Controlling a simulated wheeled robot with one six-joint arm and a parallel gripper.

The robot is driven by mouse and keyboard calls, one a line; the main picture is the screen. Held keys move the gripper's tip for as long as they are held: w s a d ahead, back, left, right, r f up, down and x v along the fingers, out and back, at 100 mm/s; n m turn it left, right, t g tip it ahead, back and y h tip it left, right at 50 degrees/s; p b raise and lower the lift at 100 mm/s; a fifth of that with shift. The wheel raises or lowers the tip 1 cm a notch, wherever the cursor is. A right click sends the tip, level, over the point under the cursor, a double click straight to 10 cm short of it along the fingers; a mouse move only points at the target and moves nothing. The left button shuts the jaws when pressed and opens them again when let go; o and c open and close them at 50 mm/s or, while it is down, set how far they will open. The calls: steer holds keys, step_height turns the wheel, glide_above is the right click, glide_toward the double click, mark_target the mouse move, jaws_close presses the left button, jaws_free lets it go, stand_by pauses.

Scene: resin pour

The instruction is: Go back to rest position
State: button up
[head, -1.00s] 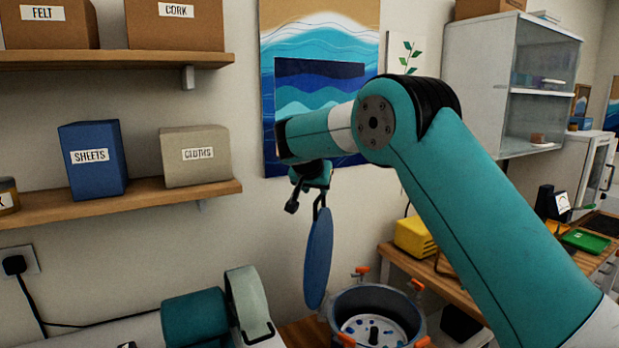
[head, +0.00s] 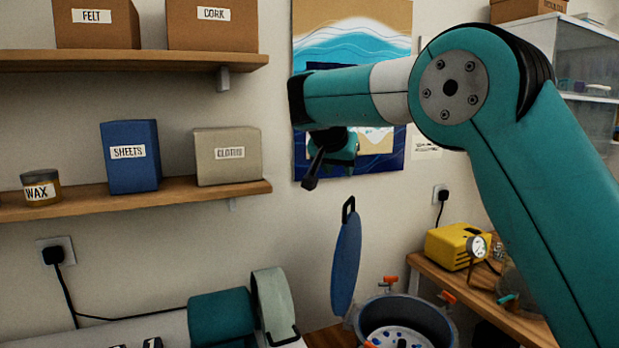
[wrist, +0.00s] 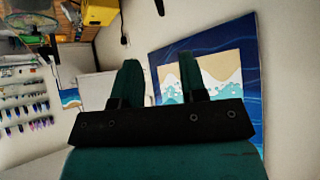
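My gripper (head: 325,165) is raised in front of the wall picture, above and left of the pot. In the wrist view its two fingers (wrist: 157,78) are spread apart with nothing between them, so it is open. A round blue lid (head: 347,262) with a black handle stands on edge, nearly upright, at the pot's left side, below my gripper and apart from it. What supports the lid is hidden. The grey pot (head: 438,318) with orange-knobbed clamps is open at the top and shows speckled contents.
Shelves (head: 95,203) with labelled boxes are on the left. A wave picture (head: 352,32) hangs close behind my gripper; it also shows in the wrist view (wrist: 247,75). A yellow machine (head: 452,245) and a gauge are on the wooden bench at right.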

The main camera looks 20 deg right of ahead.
steer(key=s+a+f+n+g+y, duration=0.2)
steer(key=s+a+f+n+y, duration=0.1)
steer(key=s, duration=1)
steer(key=s+a+f+n+g+y+b, duration=0.1)
steer(key=s+a+f+n, duration=0.4)
steer(key=s, duration=0.9)
steer(key=s+a+f+n+g+y, duration=0.4)
steer(key=s+f+n+y, duration=0.1)
steer(key=s, duration=0.9)
steer(key=shift+s+a+f+n+y, duration=0.25)
steer(key=shift+f+n+y, duration=0.2)
steer(key=shift+n, duration=0.65)
steer(key=shift+w, duration=0.1)
